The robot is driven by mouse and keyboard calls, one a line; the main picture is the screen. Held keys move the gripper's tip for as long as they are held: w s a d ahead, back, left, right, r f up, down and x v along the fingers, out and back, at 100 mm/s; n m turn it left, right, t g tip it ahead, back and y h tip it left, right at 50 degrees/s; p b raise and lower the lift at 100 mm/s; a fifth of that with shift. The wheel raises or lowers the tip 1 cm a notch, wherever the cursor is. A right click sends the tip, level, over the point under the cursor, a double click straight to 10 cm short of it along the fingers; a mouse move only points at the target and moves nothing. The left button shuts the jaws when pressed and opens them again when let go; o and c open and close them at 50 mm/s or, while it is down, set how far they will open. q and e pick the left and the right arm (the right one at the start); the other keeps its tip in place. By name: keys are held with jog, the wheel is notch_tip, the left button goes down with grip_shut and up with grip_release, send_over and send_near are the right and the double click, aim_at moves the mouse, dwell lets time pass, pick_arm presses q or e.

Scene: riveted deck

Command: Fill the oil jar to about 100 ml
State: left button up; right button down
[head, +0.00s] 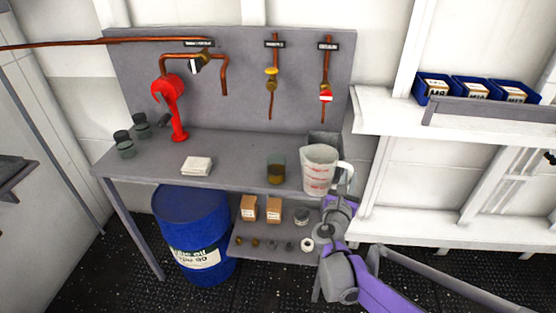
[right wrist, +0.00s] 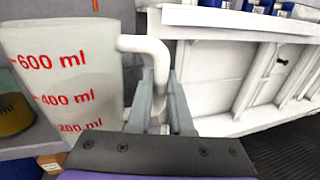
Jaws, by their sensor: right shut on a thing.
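A clear jar (head: 276,170) with dark brownish oil in its lower part stands on the grey bench. It shows partly at the left edge of the right wrist view (right wrist: 13,113). A translucent white measuring jug (head: 319,169) with red marks stands upright just right of the jar; the right wrist view shows its 200, 400 and 600 ml marks (right wrist: 60,75). My right gripper (head: 346,188) is shut on the jug's white handle (right wrist: 155,55). I cannot tell whether the jug touches the bench or what it holds. My left gripper is out of view.
A red hand pump (head: 171,105) stands at the back left, with copper pipes and valves (head: 271,82) on the back panel. A folded white cloth (head: 197,165) and dark jars (head: 124,144) lie left. A blue drum (head: 192,220) and a lower shelf (head: 262,254) are below.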

jog(key=shift+r+p, duration=1.8)
jog(key=shift+r, duration=0.75)
